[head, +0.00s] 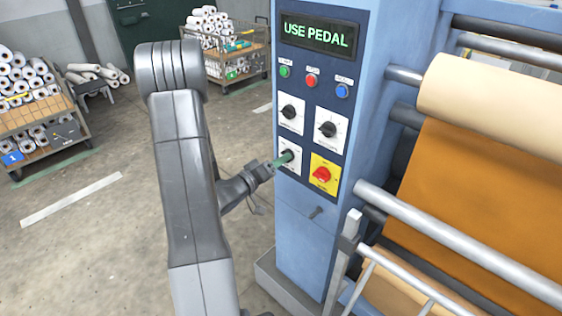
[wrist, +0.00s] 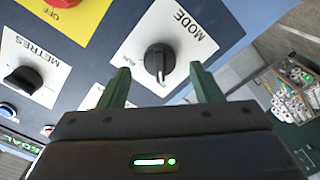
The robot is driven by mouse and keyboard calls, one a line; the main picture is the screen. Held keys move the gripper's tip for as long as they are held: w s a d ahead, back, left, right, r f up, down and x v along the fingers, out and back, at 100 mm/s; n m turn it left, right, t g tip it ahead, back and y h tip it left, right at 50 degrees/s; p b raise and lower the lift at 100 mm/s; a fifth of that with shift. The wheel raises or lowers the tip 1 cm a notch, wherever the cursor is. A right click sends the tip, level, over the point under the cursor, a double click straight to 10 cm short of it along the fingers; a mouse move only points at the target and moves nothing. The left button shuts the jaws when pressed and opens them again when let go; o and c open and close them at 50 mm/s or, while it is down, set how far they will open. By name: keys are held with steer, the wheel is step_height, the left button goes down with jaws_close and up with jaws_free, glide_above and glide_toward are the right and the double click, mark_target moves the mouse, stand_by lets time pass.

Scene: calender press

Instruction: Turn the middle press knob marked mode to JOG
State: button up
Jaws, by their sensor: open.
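The mode knob (wrist: 159,58) is a round black knob with a ridge on a white plate lettered MODE, in the wrist view. Its ridge points toward the bottom of that picture. Small lettering left of the knob looks like RUN; I cannot make out JOG. My gripper (wrist: 161,82) is open, its two green fingers on either side of the knob and apart from it in the picture. In the head view my gripper (head: 282,161) is at the lower-left white plate (head: 290,171), partly covering the knob there. I cannot tell how close the fingertips are to the plate.
A yellow plate with a red knob (head: 322,174) sits right of my gripper. Two black knobs (head: 289,112) (head: 327,129) and coloured buttons (head: 311,81) are above. The display (head: 316,35) reads USE PEDAL.

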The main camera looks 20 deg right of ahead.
steer(key=b+v, duration=0.1)
steer(key=v, duration=1)
steer(key=shift+s+a+b, duration=0.15)
steer(key=shift+a+b, duration=0.15)
steer(key=shift+a, duration=0.05)
steer(key=shift+f, duration=0.1)
steer(key=p+x, duration=0.2)
steer(key=x, duration=1.1)
steer(key=shift+d, duration=0.35)
steer(key=shift+a, duration=0.15)
